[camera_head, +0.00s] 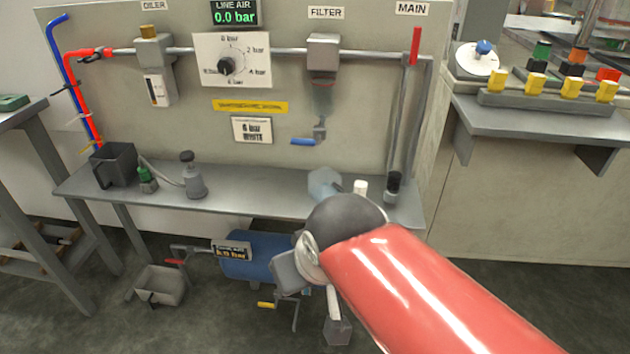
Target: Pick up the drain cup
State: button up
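I cannot tell for certain which vessel is the drain cup. A pale blue-grey vessel (322,182) stands on the bench below the filter, partly hidden by my arm. A small white cylinder (360,188) is just right of it. An open grey bin (160,286) sits on the floor at the lower left. My red arm reaches in from the lower right, its dark joint in front of the bench. My gripper (300,285) seems to be beyond the wrist, in front of the blue tank, far from the bin. Its fingers cannot be made out clearly, and no held object shows.
The bench (260,185) carries a dark square bin (113,165), a green bottle (147,179) and a grey can (192,178). Below it is a blue tank (250,268) with valve handles. The filter (323,55) hangs on the panel. The bench's middle is clear.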

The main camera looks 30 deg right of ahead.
aim_at(324, 182)
jog(key=k+j+z, duration=0.15)
jog(key=j+z, duration=0.25)
jog(key=k+j+z, duration=0.15)
jog(key=j+z, duration=0.2)
jog(key=k+j+z, duration=0.25)
jog(key=z, duration=0.15)
jog(key=j, duration=0.15)
